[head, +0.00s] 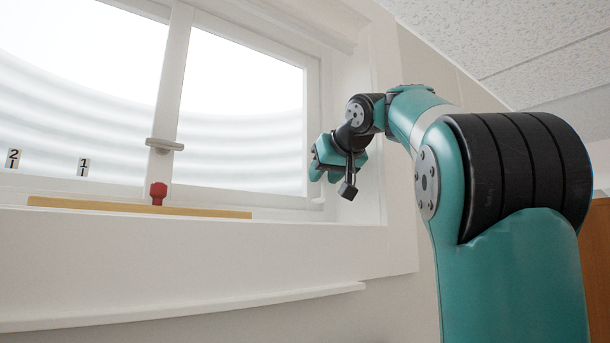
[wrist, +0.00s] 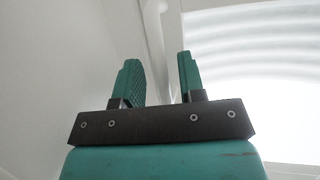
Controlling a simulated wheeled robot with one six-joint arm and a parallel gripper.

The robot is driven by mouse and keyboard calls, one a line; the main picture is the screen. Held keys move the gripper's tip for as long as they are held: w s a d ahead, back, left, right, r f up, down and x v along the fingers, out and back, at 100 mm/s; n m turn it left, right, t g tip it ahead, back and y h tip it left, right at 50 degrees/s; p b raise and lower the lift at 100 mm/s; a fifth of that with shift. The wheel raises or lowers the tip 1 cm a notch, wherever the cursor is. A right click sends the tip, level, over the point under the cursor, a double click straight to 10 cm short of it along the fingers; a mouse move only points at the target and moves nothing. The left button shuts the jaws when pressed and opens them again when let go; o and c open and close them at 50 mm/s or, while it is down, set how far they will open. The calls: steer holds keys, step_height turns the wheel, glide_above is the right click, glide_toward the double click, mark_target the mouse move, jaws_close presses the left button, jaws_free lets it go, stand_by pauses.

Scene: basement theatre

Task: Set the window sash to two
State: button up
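The window sash (head: 170,95) is white-framed, and its upright stile stands in the middle of the window in the head view. A light grey latch-like piece (head: 164,144) sits on the stile. A red knob (head: 158,193) is at the stile's foot, by a yellow strip (head: 120,208) along the sill. Tag "1" (head: 83,167) and tag "2" (head: 13,158) are left of the knob, with "2" farther left. My gripper (head: 318,160) is by the window's right frame, well right of the knob. In the wrist view its fingers (wrist: 160,78) are apart, with nothing between them.
The white sill (head: 190,245) runs below the window, with a thin ledge (head: 190,309) lower down. The right window jamb (head: 352,110) is close to my gripper. The space in front of the glass between the knob and my gripper looks clear.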

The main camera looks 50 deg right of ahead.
steer(key=shift+w, duration=0.25)
jaws_close()
steer(key=shift+a+f, duration=0.1)
steer(key=shift+a, duration=0.05)
